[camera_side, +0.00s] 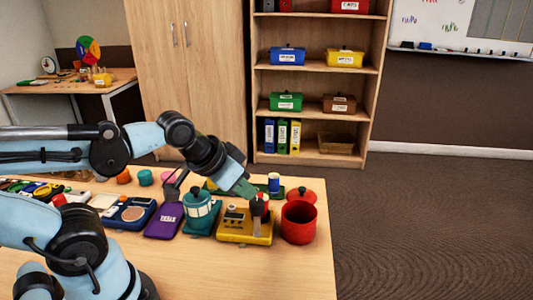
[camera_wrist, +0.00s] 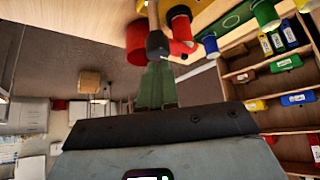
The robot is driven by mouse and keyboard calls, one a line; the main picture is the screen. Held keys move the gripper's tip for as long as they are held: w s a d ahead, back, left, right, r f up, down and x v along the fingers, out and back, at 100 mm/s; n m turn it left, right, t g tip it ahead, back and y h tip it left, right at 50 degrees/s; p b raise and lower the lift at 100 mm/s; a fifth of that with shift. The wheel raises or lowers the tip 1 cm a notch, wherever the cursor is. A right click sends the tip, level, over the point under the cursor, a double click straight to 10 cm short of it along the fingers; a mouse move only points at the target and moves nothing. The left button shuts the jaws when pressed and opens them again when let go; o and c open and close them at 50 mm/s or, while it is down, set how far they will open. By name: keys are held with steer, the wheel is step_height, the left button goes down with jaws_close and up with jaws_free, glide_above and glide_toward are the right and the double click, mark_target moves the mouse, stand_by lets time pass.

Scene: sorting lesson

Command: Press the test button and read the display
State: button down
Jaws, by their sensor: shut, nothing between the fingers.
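A yellow device (camera_side: 232,238) stands on the table below my gripper. A small panel (camera_side: 235,215), perhaps the display, is on its left part; I cannot read it. A dark rounded knob (camera_side: 257,208) stands on its right part, with something red beside it; I cannot tell if this is the test button. In the wrist view the dark knob (camera_wrist: 157,43) is just beyond my fingertips. My gripper (camera_side: 249,192) has green fingers, shut and empty, close above the knob. It also shows in the wrist view (camera_wrist: 156,66). I cannot tell whether they touch.
A red cup (camera_side: 298,225) stands close right of the yellow device. A teal canister (camera_side: 198,212), a purple case (camera_side: 164,221) and a blue device (camera_side: 128,217) are to the left. A blue-and-white cylinder (camera_side: 274,183) stands behind. The table's front is clear.

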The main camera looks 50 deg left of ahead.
stand_by(0.8)
steer(key=m+t+y, duration=0.1)
steer(key=m+y, duration=0.2)
steer(key=m, duration=0.2)
glide_above(230, 209)
steer(key=shift+a+f, duration=0.1)
steer(key=shift+f, duration=0.1)
steer(key=shift+f, duration=0.15)
steer(key=shift+f, duration=4.2)
steer(key=shift+r, duration=2.45)
